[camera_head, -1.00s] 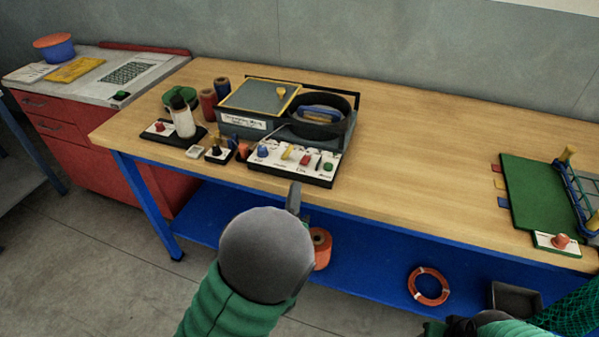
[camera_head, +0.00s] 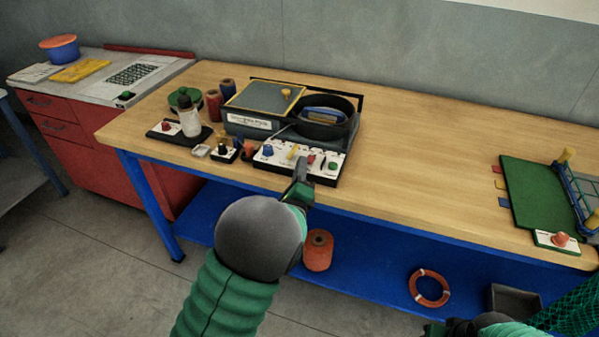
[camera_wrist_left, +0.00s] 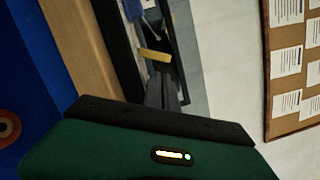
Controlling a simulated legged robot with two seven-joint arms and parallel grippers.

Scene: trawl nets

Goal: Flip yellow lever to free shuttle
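The yellow lever (camera_head: 293,151) stands on a white control panel (camera_head: 270,165) at the front of a grey machine, between a blue knob and red and green controls. In the left wrist view the lever (camera_wrist_left: 154,56) lies just beyond my fingertips. My left gripper (camera_head: 301,163) is at the panel's front edge, its two fingers (camera_wrist_left: 160,82) together with nothing between them. I cannot tell whether they touch the lever. A blue shuttle (camera_head: 323,114) lies in the black round holder (camera_head: 352,120) behind the panel. Part of my right arm shows at the bottom right; its fingertips are hidden.
A white bottle (camera_head: 189,119) and a small black switch box (camera_head: 223,151) stand left of the panel. A green board (camera_head: 540,195) with a blue rack lies at the right. The middle of the wooden bench (camera_head: 425,150) is clear.

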